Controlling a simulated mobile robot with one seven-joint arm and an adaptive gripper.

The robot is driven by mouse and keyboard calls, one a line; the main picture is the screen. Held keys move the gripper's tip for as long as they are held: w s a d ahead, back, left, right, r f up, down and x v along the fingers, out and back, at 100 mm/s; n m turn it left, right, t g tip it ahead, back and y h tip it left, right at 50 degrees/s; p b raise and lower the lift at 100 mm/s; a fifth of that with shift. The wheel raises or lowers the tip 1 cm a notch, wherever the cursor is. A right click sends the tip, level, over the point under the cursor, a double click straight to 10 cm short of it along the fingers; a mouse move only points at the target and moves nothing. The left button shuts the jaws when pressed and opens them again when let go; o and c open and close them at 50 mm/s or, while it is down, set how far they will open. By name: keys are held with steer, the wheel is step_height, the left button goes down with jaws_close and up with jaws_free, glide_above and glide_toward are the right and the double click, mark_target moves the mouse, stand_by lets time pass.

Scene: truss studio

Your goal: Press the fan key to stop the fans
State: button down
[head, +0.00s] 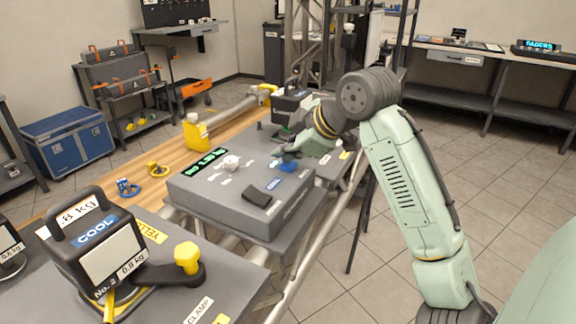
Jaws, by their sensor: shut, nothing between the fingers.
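A grey console box (240,215) sits on the bench in the middle of the head view. Its top carries a green-lit display (206,162), a white knob-like part (231,162), a dark raised block (257,198) and small blue and white labels. The lettering is too small to read, so I cannot tell which part is the fan key. My gripper (285,158) is shut and empty over the far right part of the console top. A blue part (288,166) shows right by the fingertips. I cannot tell whether they touch it.
A black weight marked COOL (95,250) stands at the front left, beside a dark arm with a yellow knob (187,257). A blue case (68,142) stands on the floor. Open tiled floor lies at right.

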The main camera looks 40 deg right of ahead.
mark_target(287, 165)
steer(key=shift+f, duration=0.1)
stand_by(0.4)
steer(key=shift+f, duration=0.4)
steer(key=shift+r, duration=0.45)
step_height(287, 165, up, 6)
steer(key=p, duration=0.5)
steer(key=shift+r, duration=0.1)
stand_by(0.7)
